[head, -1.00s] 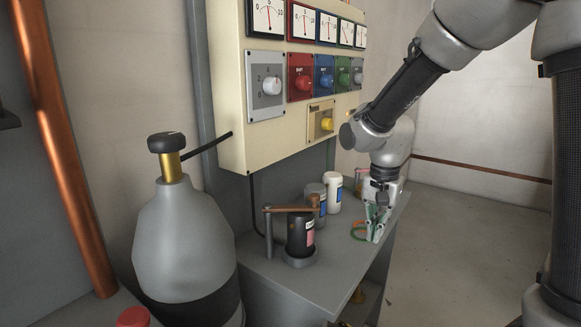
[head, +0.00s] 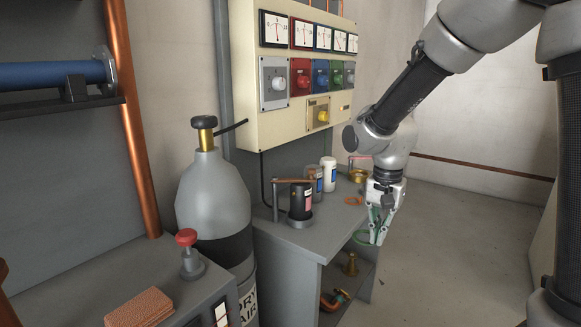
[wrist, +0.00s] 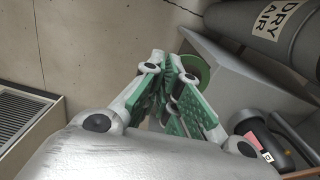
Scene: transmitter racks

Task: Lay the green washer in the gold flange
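My gripper (head: 378,232) is shut on the green washer (head: 365,238), a thin ring gripped at its rim. The washer is held out by the near right edge of the grey bench, apart from the bench top as far as I can tell. In the wrist view the green washer (wrist: 204,68) shows partly behind the closed green-padded fingers (wrist: 172,72). A gold, round, open-topped piece, apparently the gold flange (head: 358,176), stands at the far end of the bench, beyond my gripper and partly hidden by my arm. No washer is visible in it.
An orange ring (head: 353,201) lies on the bench top (head: 325,218). A black cylinder with a crank (head: 301,202), a jar (head: 316,180) and a white bottle (head: 328,174) stand along the wall. A brass fitting (head: 351,265) is on the lower shelf. Open floor lies to the right.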

